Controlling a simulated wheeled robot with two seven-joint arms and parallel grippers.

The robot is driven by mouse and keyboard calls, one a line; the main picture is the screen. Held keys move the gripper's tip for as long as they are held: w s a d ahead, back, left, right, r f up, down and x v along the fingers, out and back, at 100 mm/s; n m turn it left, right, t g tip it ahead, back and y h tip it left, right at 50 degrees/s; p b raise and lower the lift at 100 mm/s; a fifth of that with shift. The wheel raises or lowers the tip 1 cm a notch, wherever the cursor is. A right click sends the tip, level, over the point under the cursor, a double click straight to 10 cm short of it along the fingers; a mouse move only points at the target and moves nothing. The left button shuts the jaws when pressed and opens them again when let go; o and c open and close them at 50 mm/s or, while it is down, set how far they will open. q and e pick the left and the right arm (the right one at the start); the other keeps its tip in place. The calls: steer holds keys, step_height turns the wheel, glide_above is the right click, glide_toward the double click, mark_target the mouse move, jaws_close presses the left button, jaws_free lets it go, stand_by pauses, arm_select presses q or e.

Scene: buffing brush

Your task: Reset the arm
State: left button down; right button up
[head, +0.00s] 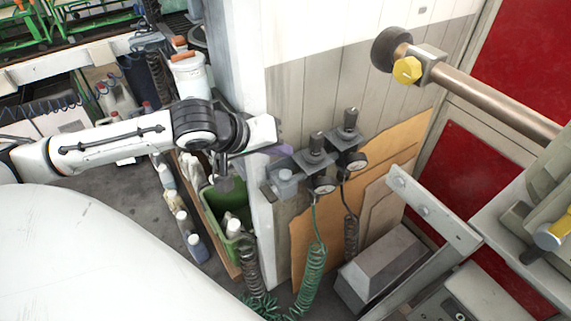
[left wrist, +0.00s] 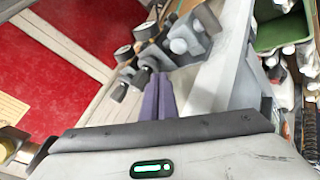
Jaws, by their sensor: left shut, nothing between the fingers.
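My left arm (head: 120,138) reaches in from the left of the head view, stretched towards the corner of the white wall. Its left gripper (head: 280,149) points right, with purple fingers partly showing beside the wall-mounted gauges. In the left wrist view the purple fingers (left wrist: 157,92) are together with nothing between them. They point towards the gauges and fittings; I cannot tell whether they touch anything. My right gripper is in neither view.
Gauges and regulators (head: 318,165) with a coiled green hose (head: 312,260) hang close by the gripper. A green bin (head: 228,200) and bottles (head: 190,240) stand below the arm. A metal bar (head: 490,103) with a yellow knob (head: 407,70) crosses the upper right.

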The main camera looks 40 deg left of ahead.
arm_select(q)
steer(key=shift+r+p, duration=0.35)
steer(key=shift+r, duration=0.35)
steer(key=shift+f, duration=0.1)
steer(key=shift+m+h, duration=0.5)
steer(key=shift+m, duration=0.4)
steer(key=d+f, duration=0.1)
steer(key=f, duration=0.1)
steer(key=d+f, duration=0.1)
steer(key=f, duration=0.1)
steer(key=s+d+f, duration=0.1)
steer(key=f, duration=0.1)
steer(key=shift+d, duration=0.15)
steer(key=s+d+f+m, duration=0.3)
steer(key=s+d+f, duration=0.2)
steer(key=s+f, duration=0.4)
steer(key=s+d+f+m, duration=0.4)
steer(key=s+f, duration=0.5)
steer(key=f, duration=0.3)
steer(key=shift+d+g, duration=0.3)
steer(key=shift+d, duration=0.45)
